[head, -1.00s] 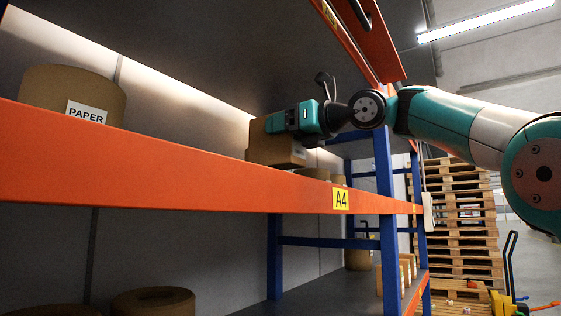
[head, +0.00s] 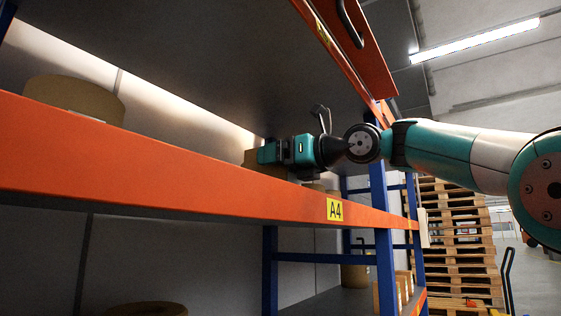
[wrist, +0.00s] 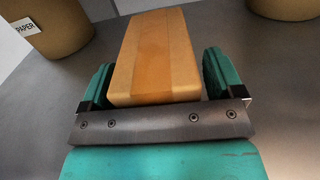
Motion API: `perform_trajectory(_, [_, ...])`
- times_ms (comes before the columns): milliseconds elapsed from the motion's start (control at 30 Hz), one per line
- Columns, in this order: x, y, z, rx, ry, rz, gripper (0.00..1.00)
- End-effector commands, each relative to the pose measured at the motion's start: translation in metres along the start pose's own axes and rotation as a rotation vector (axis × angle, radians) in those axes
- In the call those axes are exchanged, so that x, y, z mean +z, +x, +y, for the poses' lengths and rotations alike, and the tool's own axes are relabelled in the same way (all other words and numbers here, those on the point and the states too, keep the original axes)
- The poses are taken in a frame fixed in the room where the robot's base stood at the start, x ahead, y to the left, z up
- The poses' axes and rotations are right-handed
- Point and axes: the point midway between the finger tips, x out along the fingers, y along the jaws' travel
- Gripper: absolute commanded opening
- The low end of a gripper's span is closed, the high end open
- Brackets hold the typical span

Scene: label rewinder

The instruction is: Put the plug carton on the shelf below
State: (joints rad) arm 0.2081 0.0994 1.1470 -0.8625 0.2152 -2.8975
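My gripper's teal fingers stand wide apart, one on each side of the carton's near end. A thin gap shows on the right; contact on the left is unclear. In the head view the carton (head: 250,157) is mostly hidden behind my gripper (head: 270,152) and the orange beam. The shelf below (head: 345,302) shows only partly, under the A4 beam.
An orange beam (head: 180,168) with an A4 label runs along the shelf front. A brown PAPER roll (wrist: 48,25) stands left of the carton, and another roll (wrist: 285,8) to its right. A blue upright (head: 382,230) stands at right. A roll (head: 148,309) sits low at left.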

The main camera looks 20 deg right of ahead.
Motion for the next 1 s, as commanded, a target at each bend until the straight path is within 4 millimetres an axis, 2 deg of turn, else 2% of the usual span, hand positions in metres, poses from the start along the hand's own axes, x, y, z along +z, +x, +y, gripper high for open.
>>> perform_trajectory(233, [0.004,-0.004,-0.001,-0.002,-0.001,-0.001,0.87])
perform_trajectory(367, [0.002,-0.029,-0.002,-0.007,-0.003,-0.002,0.87])
perform_trajectory(500, [0.001,-0.063,-0.002,-0.009,-0.004,-0.001,0.87])
perform_trajectory(700, [0.003,-0.100,-0.002,-0.006,-0.002,-0.001,0.87])
perform_trajectory(833, [0.003,-0.113,-0.001,-0.004,-0.001,-0.001,0.87])
perform_trajectory(1000, [0.003,-0.120,0.000,0.000,0.000,0.000,0.87])
